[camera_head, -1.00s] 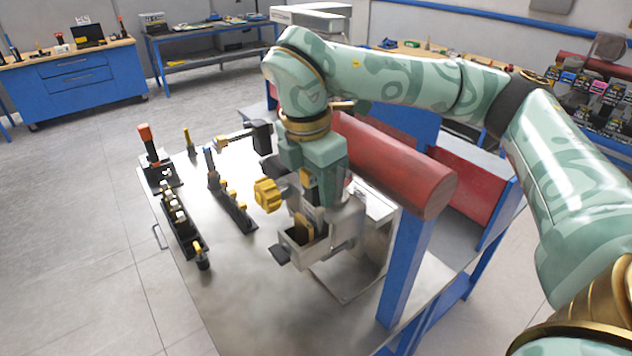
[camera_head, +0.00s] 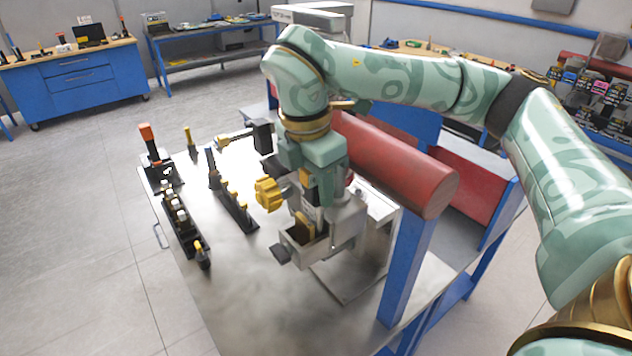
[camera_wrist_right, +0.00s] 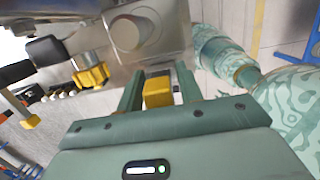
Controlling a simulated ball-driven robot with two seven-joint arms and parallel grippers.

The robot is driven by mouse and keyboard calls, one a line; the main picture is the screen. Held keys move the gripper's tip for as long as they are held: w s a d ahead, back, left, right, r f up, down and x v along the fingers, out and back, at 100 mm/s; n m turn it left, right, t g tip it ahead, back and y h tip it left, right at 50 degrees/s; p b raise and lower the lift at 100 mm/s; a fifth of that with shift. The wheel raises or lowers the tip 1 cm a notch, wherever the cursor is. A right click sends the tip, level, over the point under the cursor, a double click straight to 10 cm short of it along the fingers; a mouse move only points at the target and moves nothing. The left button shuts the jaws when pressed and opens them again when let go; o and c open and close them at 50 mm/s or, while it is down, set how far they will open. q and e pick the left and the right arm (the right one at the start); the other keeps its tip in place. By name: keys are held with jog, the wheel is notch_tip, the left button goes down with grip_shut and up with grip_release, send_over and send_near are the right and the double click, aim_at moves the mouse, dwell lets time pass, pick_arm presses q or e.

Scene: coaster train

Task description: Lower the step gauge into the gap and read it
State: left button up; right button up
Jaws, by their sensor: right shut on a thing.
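My right gripper (camera_head: 318,190) points down over a grey metal fixture (camera_head: 345,222) on the steel table. It is shut on the step gauge, whose yellow end (camera_wrist_right: 158,92) shows between the fingers in the right wrist view. In the head view, part of the gauge (camera_head: 306,180) shows at the fingers. The gap in the fixture is an open-topped slot (camera_head: 318,240), with a tan piece (camera_head: 304,226) standing in it. I cannot tell how deep the gauge's lower end sits; the fingers and fixture hide it. My left gripper is out of view.
A yellow knob (camera_head: 268,194) sticks out left of the fixture, close to the gripper. Black tool racks (camera_head: 185,225) stand on the table's left. The table's front is bare.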

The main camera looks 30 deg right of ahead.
aim_at(315, 201)
jog(key=shift+a+f+b, duration=0.15)
jog(key=shift+f+b, duration=1.4)
jog(key=shift+f, duration=0.25)
dwell(3.9)
jog(key=shift+r+p, duration=4.55)
jog(key=shift+r, duration=1.55)
